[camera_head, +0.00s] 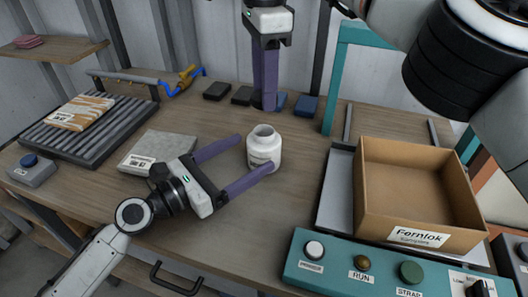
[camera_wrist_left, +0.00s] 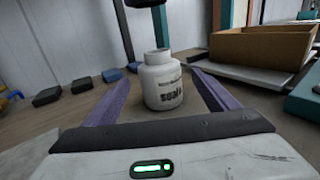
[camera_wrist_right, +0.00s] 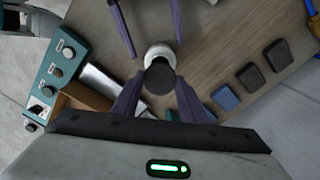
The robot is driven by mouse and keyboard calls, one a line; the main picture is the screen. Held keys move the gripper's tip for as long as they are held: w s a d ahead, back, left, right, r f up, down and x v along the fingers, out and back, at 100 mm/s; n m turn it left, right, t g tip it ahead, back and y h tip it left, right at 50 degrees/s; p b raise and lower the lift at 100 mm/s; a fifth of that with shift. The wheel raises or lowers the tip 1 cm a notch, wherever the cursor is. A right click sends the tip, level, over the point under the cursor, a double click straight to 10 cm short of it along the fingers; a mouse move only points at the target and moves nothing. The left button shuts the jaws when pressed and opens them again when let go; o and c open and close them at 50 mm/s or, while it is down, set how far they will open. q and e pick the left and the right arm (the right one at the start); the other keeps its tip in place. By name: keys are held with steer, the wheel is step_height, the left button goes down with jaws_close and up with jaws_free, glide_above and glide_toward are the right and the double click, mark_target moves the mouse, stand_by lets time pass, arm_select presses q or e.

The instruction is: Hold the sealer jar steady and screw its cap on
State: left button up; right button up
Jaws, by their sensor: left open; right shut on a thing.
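The white sealer jar (camera_head: 264,148) stands upright and uncapped on the wooden table. My left gripper (camera_head: 256,153) is open, its purple fingers on either side of the jar. In the left wrist view the jar (camera_wrist_left: 164,84) shows its label, with space beside both fingers. My right gripper (camera_head: 265,104) points down behind the jar. In the right wrist view a dark round cap (camera_wrist_right: 159,78) sits between its fingers, which are shut on it. The cap partly covers the white jar (camera_wrist_right: 158,50) there. In the head view the right fingers hide the cap.
A cardboard box (camera_head: 405,190) stands right of the jar, behind a teal button panel (camera_head: 370,268). A grey packet (camera_head: 158,150) lies to the left, near a ribbed rack (camera_head: 75,130). Several dark blocks (camera_head: 242,95) line the back.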

arm_select(q)
steer(key=x, duration=0.6)
steer(key=shift+d, duration=0.1)
steer(key=c, duration=1.6)
arm_select(e)
glide_above(264, 131)
steer(key=shift+f, duration=2.5)
steer(key=shift+f, duration=0.9)
steer(key=shift+f, duration=0.55)
